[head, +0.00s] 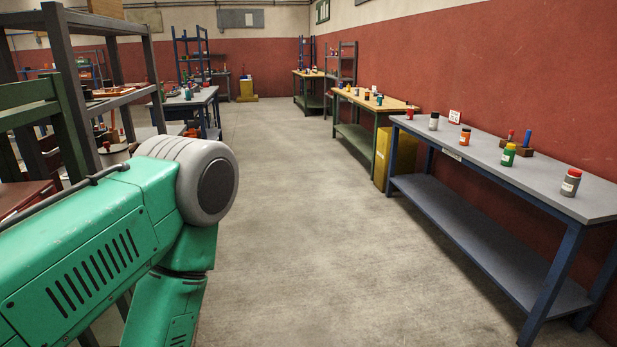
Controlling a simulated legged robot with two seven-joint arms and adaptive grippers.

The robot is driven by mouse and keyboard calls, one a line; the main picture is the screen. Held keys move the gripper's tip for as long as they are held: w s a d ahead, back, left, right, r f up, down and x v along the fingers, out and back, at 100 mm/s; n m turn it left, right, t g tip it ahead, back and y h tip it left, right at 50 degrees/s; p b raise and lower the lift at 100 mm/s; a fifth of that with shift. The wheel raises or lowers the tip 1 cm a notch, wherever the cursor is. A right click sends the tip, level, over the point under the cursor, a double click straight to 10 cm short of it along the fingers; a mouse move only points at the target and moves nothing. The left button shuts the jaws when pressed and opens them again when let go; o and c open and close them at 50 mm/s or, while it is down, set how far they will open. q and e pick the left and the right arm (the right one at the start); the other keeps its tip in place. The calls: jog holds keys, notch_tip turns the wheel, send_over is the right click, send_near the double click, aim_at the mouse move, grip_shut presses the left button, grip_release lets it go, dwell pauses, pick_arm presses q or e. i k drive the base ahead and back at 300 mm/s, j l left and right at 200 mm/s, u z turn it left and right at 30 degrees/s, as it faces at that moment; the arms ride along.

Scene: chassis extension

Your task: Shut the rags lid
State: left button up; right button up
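No lid marked as rags can be made out. A yellow box-like container (382,158) stands on the floor by the right wall, between the grey bench and the wooden-topped bench; the grey bench partly hides it, and I cannot tell whether it has a lid. Another yellow object (247,90) stands far off at the back wall, too small to make out a lid or label. My green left arm fills the lower left, with its gripper out of the picture. My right arm and gripper are not in view.
A grey-topped bench (487,166) with blue legs, carrying several small jars, runs along the right wall. A wooden-topped bench (366,98) stands beyond it. Shelving (60,80) and a table (190,98) line the left. The concrete floor (290,200) between is clear.

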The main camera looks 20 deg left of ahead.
aim_at(51, 152)
jog(key=i+u, duration=0.25)
jog(key=u, duration=0.2)
jog(key=i+u, duration=0.2)
jog(key=u, duration=0.2)
jog(key=i+l+u, duration=0.1)
jog(key=i+u, duration=0.15)
jog(key=u, duration=0.2)
jog(key=i+l+u, duration=0.15)
jog(key=u, duration=0.25)
jog(key=i+l+u, duration=0.2)
jog(key=u, duration=0.25)
jog(key=i+l+u, duration=0.2)
jog(key=l, duration=0.15)
jog(key=i+l+u, duration=0.2)
jog(key=l, duration=0.15)
jog(key=l+u, duration=0.2)
jog(key=l, duration=0.15)
jog(key=i+l+u, duration=0.2)
jog(key=l, duration=0.2)
jog(key=k, duration=0.05)
